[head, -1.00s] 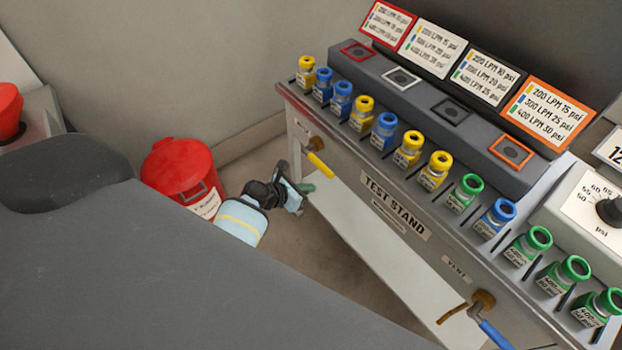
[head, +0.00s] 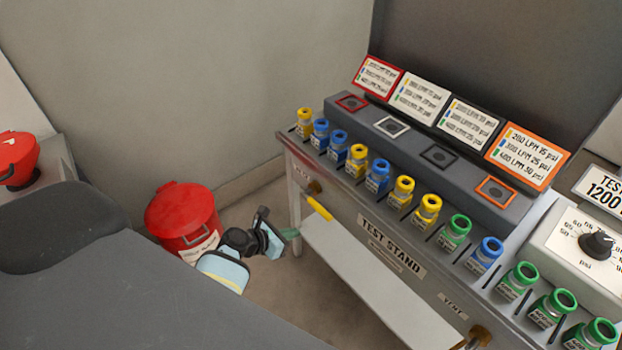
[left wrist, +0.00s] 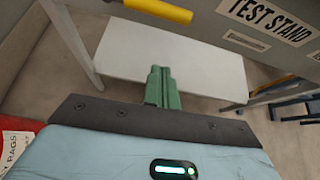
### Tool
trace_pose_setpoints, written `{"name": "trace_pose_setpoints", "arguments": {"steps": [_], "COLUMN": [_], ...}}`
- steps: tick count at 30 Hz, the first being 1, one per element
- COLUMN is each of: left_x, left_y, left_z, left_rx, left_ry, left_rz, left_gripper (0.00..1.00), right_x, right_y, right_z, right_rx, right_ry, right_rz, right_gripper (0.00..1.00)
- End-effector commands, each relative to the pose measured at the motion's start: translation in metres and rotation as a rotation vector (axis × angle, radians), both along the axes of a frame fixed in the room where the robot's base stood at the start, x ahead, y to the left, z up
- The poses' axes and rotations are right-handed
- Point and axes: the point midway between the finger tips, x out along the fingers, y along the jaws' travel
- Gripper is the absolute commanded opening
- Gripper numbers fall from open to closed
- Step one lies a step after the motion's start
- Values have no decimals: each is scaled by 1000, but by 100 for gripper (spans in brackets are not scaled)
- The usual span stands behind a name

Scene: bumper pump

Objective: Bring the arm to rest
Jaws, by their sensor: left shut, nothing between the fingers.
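My left arm shows in the head view beside the test stand, low and in front of its left end. My left gripper (head: 290,234) has green fingers, shut and empty, pointing toward the stand. In the left wrist view the green fingers (left wrist: 161,88) are together, with the white lower shelf (left wrist: 200,60) of the stand beyond them. Nothing is held. My right gripper is in neither view.
The test stand (head: 392,248) carries a row of valves with yellow, blue and green tops. A yellow-handled valve (head: 319,208) sticks out of its front near my left gripper. A red bin (head: 183,218) stands behind my left arm. Open floor lies below the arm.

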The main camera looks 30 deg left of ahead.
Motion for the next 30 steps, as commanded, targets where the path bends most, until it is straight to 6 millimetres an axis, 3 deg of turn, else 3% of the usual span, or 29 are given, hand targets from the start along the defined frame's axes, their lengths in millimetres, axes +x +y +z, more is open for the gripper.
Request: {"name": "trace_pose_setpoints", "arguments": {"steps": [7,11,15,20,25,30], "left_x": [-6,-36,-92,-156,-221,-278], "left_y": [1,3,4,-6,-31,-66], "left_z": [-4,-20,-41,-49,-41,-18], "left_rx": [43,268,683,1154,1590,1950], "left_ry": [-1,-9,-42,-127,-283,-498], "left_rz": [-20,-130,-386,-756,-1173,-1546], "left_gripper": [0,0,0,0,0,0], "right_x": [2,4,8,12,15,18], "right_y": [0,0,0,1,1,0], "right_z": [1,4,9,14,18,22], "right_rx": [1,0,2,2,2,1], "right_ry": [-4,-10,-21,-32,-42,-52], "right_rz": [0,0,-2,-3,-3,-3], "right_gripper": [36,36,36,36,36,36]}}
